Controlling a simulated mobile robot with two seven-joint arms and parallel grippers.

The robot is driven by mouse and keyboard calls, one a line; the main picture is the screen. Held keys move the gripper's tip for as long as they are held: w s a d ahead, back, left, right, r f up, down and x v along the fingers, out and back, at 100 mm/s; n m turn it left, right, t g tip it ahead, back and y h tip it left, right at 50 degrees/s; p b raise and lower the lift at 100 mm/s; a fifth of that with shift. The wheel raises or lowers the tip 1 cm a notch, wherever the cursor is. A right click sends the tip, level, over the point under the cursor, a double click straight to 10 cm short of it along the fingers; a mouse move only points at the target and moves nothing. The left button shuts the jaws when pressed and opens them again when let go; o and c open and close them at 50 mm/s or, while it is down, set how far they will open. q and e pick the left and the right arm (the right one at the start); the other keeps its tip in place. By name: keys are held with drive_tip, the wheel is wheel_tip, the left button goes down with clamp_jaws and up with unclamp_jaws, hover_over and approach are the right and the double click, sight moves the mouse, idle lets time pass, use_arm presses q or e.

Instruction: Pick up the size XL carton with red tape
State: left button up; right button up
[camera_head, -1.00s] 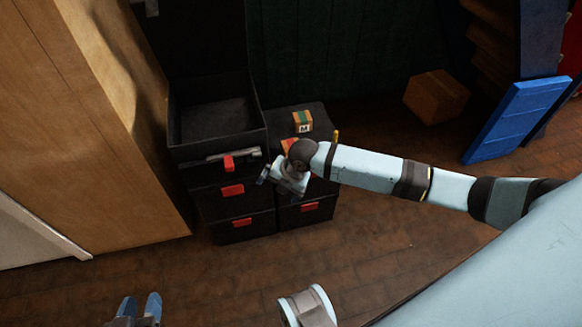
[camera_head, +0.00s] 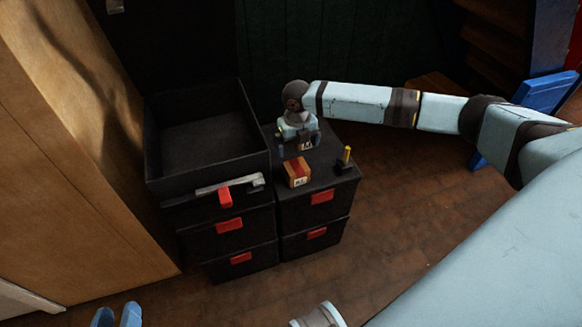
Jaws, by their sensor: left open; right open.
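A small tan carton with red tape (camera_head: 297,172) sits on top of the right black drawer unit; its white label is small and seems to read XL. Behind it is a second carton (camera_head: 306,146) with an M label, mostly hidden by my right gripper. My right gripper (camera_head: 299,146) is open, pointing down at the M carton, just behind the red-taped one; I cannot tell whether it touches either. My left gripper (camera_head: 116,316) is open and empty at the bottom left edge, far from the cartons, with only its blue fingertips showing.
A yellow-handled tool (camera_head: 346,155) stands right of the cartons on the right drawer unit (camera_head: 320,180). A black open box (camera_head: 208,140) with a grey bar along its front is to the left. A wooden panel (camera_head: 70,150) stands at far left. Brown floor is clear in front.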

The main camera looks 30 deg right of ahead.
sight(296, 167)
drive_tip(key=f+b, duration=0.1)
drive_tip(key=f, duration=0.5)
drive_tip(key=shift+s+f+b, duration=0.2)
drive_tip(key=shift+f+b, duration=0.05)
drive_tip(key=shift+b, duration=0.1)
drive_tip(key=f+b, duration=0.1)
drive_tip(key=f, duration=0.1)
drive_tip(key=f+b, duration=0.1)
drive_tip(key=f, duration=0.2)
drive_tip(key=shift+w+f+b, duration=0.2)
drive_tip(key=shift+f+b, duration=0.05)
drive_tip(key=shift+b, duration=0.05)
drive_tip(key=shift+f, duration=0.15)
use_arm(q)
drive_tip(key=d+r+t+h, duration=0.3)
drive_tip(key=r+t, duration=0.1)
drive_tip(key=r, duration=0.4)
drive_tip(key=shift+s, duration=0.1)
use_arm(e)
drive_tip(key=shift+c, duration=0.5)
drive_tip(key=c, duration=1)
